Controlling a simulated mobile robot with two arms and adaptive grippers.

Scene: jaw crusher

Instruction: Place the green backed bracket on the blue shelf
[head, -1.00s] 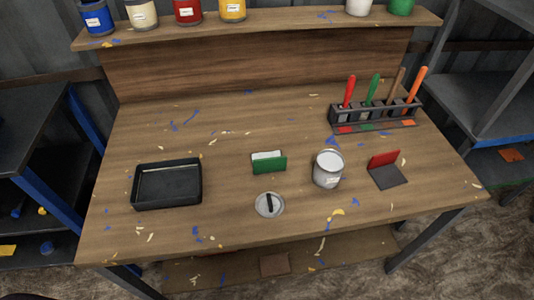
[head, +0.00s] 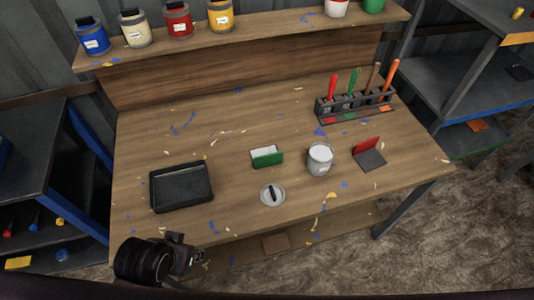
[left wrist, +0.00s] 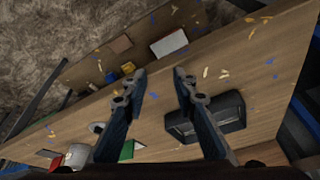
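The green backed bracket (head: 267,158) stands on the wooden workbench, its green plate facing me and a pale part behind it. Its green plate also shows at the lower edge of the left wrist view (left wrist: 126,150). A dark shelf unit with a blue edge (head: 87,134) stands left of the bench. My left gripper (head: 192,258) is near the bench's front left edge, in front of the black tray and well apart from the bracket. In the left wrist view its two fingers (left wrist: 158,74) are spread with nothing between them. My right gripper is not in view.
On the bench are a black tray (head: 181,187), a round lid (head: 272,195), a white can (head: 319,158), a red backed bracket (head: 369,154) and a tool rack (head: 354,105). Paint cans line the raised back ledge. Another shelf unit (head: 465,95) stands at right.

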